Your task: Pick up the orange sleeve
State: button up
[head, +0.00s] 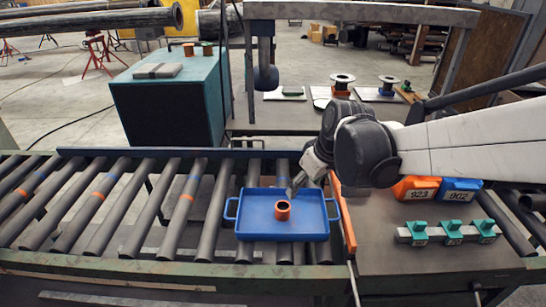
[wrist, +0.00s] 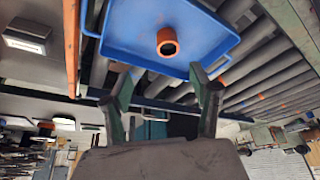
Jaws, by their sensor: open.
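The orange sleeve (head: 282,209) is a short hollow cylinder standing upright in the blue tray (head: 256,228), near the tray's middle. In the wrist view the sleeve (wrist: 167,42) shows its open end, and the tray (wrist: 130,30) lies around it. My gripper (head: 291,192) is above the tray, just up and to the right of the sleeve in the head view. In the wrist view my gripper's two fingers (wrist: 160,88) are spread apart with nothing between them. The sleeve appears beyond the fingertips, apart from them.
The tray rests on a roller conveyor (head: 140,205). An orange rail (head: 343,218) stands close to the tray's right side. Orange (head: 416,188) and blue (head: 460,189) numbered bins and a strip with teal clamps (head: 450,232) are on the right bench. Conveyor left of the tray is clear.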

aim_at(284, 206)
jog(key=shift+n, duration=0.3)
jog(key=x, duration=0.6)
jog(key=a+x, duration=0.1)
jog(key=x, duration=0.2)
jog(key=shift+w+a+f+b, duration=0.1)
jog(key=shift+a+f+b, duration=0.1)
jog(key=shift+b, duration=0.1)
jog(key=shift+s+x, duration=0.2)
jog(key=shift+x, duration=2.55)
jog(key=shift+a, duration=0.15)
jog(key=shift+c, duration=0.4)
grip_shut()
jog(key=shift+r, duration=0.2)
